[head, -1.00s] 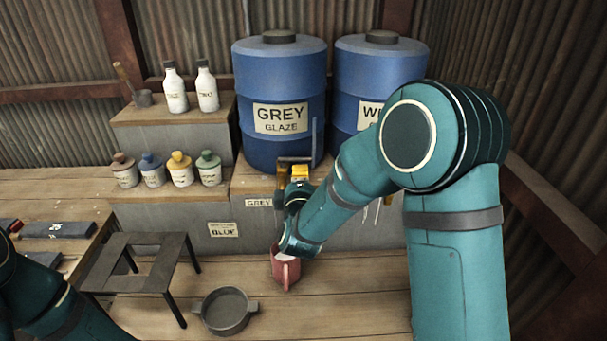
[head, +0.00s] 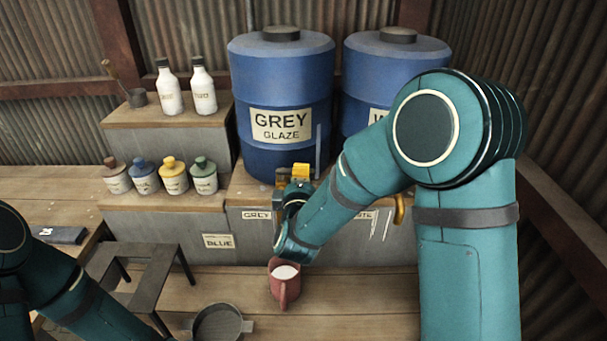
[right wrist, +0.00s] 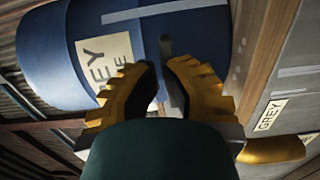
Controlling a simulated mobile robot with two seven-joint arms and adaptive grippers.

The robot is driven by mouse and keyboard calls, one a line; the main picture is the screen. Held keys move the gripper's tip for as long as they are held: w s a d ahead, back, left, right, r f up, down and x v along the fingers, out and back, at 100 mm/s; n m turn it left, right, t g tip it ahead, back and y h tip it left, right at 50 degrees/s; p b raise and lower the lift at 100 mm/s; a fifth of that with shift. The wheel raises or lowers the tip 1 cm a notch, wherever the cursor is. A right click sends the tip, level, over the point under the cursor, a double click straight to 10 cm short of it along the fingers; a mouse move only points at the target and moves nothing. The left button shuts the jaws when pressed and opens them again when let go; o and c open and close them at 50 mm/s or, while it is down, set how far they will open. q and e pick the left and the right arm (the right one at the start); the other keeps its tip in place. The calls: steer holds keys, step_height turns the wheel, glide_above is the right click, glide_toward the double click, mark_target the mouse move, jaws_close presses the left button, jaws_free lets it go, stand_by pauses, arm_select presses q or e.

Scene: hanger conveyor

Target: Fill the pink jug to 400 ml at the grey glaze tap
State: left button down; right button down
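The pink jug (head: 284,290) stands upright on the bench below the grey glaze tap, with a pale liquid surface inside its rim. No scale marks can be read on it. The blue barrel labelled GREY GLAZE (head: 282,95) stands on the ledge behind. My right gripper (head: 300,172) is at its tap, in front of the barrel, and my forearm hides much of the tap. In the right wrist view the yellow fingers (right wrist: 162,85) are close together around or beside a dark lever; whether they grip it is unclear. My left arm shows at left, its gripper out of view.
A second blue barrel (head: 392,75) stands to the right, partly behind my right arm. A grey pan (head: 221,325) and a dark metal stand (head: 150,290) are left of the jug. Several small jars (head: 174,177) and two white bottles (head: 203,90) stand on the steps.

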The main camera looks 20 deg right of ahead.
stand_by(0.4)
steer(key=shift+w+d+r, duration=0.15)
steer(key=shift+w, duration=0.3)
steer(key=shift+d, duration=0.1)
